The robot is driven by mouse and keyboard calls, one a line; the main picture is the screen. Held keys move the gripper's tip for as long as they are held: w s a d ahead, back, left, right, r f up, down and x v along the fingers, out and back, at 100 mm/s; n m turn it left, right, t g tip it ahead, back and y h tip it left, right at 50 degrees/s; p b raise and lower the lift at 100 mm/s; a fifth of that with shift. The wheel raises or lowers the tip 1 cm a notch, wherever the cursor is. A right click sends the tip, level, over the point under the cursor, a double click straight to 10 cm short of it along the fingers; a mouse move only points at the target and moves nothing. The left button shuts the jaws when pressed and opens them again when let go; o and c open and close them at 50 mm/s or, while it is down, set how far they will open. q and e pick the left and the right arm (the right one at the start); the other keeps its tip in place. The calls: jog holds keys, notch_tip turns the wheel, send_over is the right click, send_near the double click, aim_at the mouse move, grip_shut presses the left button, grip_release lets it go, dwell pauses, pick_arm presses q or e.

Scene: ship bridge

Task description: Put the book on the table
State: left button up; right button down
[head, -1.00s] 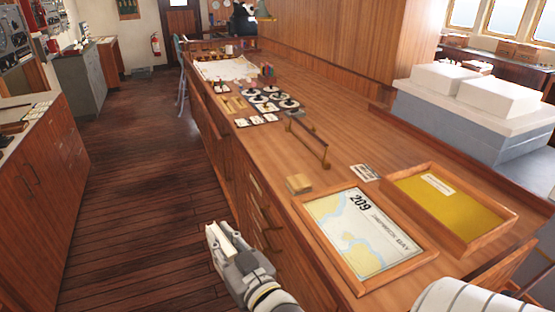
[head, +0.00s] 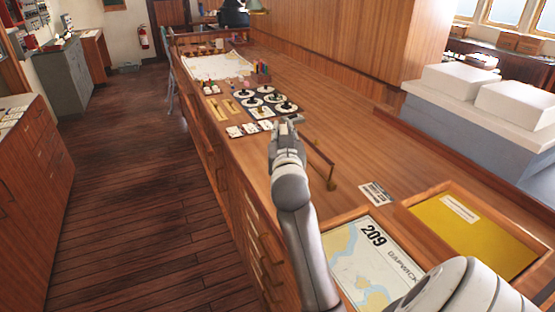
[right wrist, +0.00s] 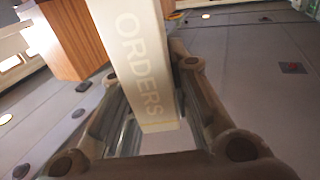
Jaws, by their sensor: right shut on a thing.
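A cream book (right wrist: 140,60) with "ORDERS" on its spine is between the fingers of my right gripper (right wrist: 150,110) in the right wrist view. The right gripper is shut on it. In the head view my right gripper (head: 286,126) appears over the long wooden table (head: 350,135), near the brass-ended rail. I cannot make out the book there, nor whether it touches the table. My left gripper is not in view.
A framed chart (head: 365,255) and a yellow-bottomed tray (head: 470,230) lie on the near table. Round dials (head: 266,100), small cards and a large chart (head: 215,66) lie farther back. A rail (head: 320,160) stands beside the gripper. Bare wood shows right of the dials.

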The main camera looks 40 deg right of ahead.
jog(key=w+d, duration=0.1)
jog(key=w+d+f, duration=0.1)
jog(key=w, duration=0.1)
jog(key=w+d+f+p, duration=0.1)
jog(key=shift+w, duration=0.2)
jog(key=w+d+f+p, duration=0.1)
jog(key=w+d+f, duration=0.2)
jog(key=f, duration=0.6)
jog(key=shift+w+f, duration=0.25)
jog(key=shift+w, duration=0.6)
jog(key=shift+d, duration=0.1)
jog(key=shift+f, duration=0.2)
jog(key=c, duration=1.3)
grip_release()
jog(key=shift+c, duration=0.2)
